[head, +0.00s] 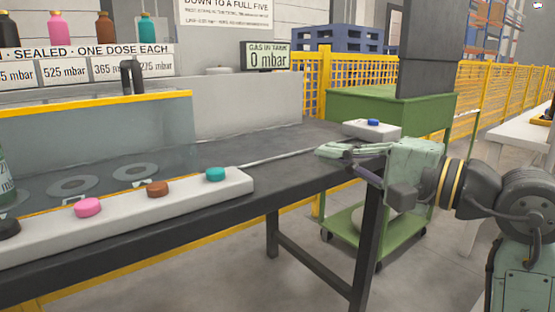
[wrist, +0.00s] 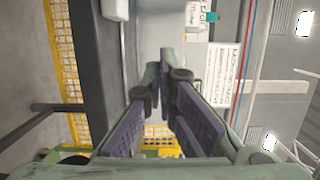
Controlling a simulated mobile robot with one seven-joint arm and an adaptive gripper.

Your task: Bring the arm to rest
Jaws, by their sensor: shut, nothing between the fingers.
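My gripper (head: 325,150) is at the right in the head view, beside the right end of the dark bench (head: 300,143) and in front of the small white box with a blue button (head: 372,130). My arm reaches in from the right edge. In the wrist view the fingers of my gripper (wrist: 165,65) meet at their tips, with nothing between them. From the head view I cannot tell how far the fingers are above the bench.
A white strip with pink (head: 87,207), brown (head: 157,189) and teal (head: 215,174) buttons lies along the bench front. A clear panel (head: 100,140) with a yellow top edge stands behind it. A green cart (head: 355,240) and yellow fence (head: 480,95) stand at the right.

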